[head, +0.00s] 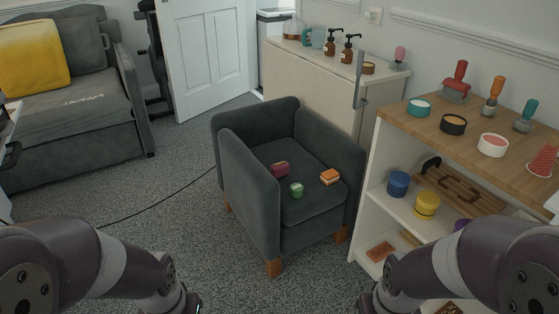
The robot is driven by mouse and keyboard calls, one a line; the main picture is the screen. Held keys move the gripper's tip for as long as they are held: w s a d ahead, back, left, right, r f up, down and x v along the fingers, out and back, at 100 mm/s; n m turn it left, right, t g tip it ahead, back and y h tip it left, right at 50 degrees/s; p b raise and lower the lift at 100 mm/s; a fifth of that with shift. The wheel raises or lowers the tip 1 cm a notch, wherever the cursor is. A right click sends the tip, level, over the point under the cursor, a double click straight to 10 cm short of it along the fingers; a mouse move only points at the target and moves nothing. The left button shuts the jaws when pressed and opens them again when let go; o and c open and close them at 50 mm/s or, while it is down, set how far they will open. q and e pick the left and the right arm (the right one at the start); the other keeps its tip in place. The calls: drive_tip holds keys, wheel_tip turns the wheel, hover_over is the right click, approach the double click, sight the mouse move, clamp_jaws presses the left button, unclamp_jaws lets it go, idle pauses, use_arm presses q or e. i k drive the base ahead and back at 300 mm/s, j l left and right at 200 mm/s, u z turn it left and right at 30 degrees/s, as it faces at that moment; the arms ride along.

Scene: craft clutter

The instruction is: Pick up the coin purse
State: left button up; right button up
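A dark grey armchair (250,200) stands in the middle of the head view. On its seat lie a small maroon pouch-like item (280,169) with a lighter edge, a small round green item (296,189) and an orange block-like item (330,177). The maroon item looks most like the coin purse, but it is too small to be certain. It lies near the chair's left armrest, with the green item close in front of it. My two arms come in at the bottom left and bottom right.
A shelf unit (395,125) with tubs and stamps stands right, close to the chair. A cabinet (310,80) with bottles stands behind. A sofa (75,120) is at far left. A black cable (150,207) crosses the open carpet left of the chair.

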sight(281, 169)
drive_tip(key=i+j+z, duration=0.15)
drive_tip(key=z, duration=1.3)
drive_tip(key=i+j+z, duration=0.1)
drive_tip(key=j+z, duration=0.25)
drive_tip(key=j, duration=0.25)
drive_tip(key=j+z, duration=0.4)
drive_tip(key=j, duration=0.25)
drive_tip(key=j+z, duration=0.35)
drive_tip(key=j, duration=0.25)
drive_tip(key=k+j, duration=0.1)
drive_tip(key=j, duration=0.7)
drive_tip(key=k+j, duration=0.15)
drive_tip(key=j, duration=0.25)
